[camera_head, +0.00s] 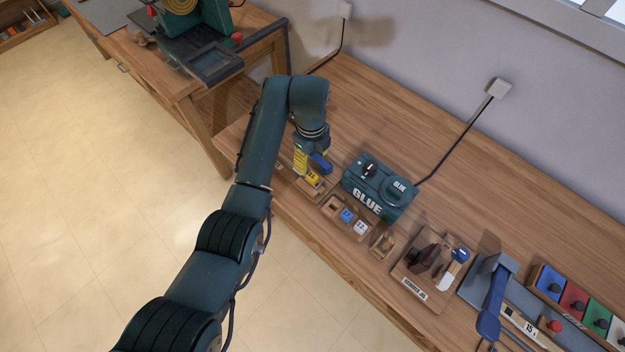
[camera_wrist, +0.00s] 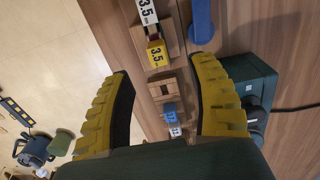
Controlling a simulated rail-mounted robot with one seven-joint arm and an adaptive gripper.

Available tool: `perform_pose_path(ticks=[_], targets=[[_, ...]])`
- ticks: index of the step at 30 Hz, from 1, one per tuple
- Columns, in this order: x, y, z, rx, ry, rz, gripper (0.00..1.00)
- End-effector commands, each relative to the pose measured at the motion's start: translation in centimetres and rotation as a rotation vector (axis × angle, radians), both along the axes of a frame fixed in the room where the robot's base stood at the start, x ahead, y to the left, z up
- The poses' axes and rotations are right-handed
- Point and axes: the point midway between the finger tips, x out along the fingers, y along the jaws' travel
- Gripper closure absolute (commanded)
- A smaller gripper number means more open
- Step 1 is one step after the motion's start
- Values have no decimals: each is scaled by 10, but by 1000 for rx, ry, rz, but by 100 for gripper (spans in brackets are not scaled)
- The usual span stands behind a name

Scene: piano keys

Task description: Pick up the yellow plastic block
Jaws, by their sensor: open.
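The yellow plastic block (camera_wrist: 157,55), marked 3.5, sits on a wooden holder (camera_wrist: 172,38) in the wrist view, just beyond my fingertips. In the head view the yellow block (camera_head: 313,181) is just below my gripper (camera_head: 301,163). In the wrist view my gripper (camera_wrist: 163,72) is open, with its yellow fingers wide apart and nothing between the tips. The block lies ahead of the gap between the fingers, nearer the middle than either finger. I cannot tell the exact height of the fingertips above it.
A white block (camera_wrist: 147,12) sits beside the yellow one. A blue object (camera_wrist: 201,22) lies to its right. A wooden tray with a blue block (camera_head: 346,215) and a white block (camera_head: 361,227) is close by. The glue machine (camera_head: 378,188) stands to the right.

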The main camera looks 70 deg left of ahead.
Motion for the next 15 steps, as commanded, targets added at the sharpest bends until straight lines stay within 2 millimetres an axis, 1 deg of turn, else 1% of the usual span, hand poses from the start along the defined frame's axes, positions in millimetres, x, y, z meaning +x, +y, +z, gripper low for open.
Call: perform_pose_path(ticks=[1,3,8,10,14,15], targets=[[0,-1,-13,-3,2,0,41],[0,-1,-24,-2,1,0,41],[0,-2,-36,0,0,0,41],[0,-5,-44,-1,0,0,41],[-2,-13,-68,-2,2,1,41],[-2,-11,-75,0,1,1,41]])
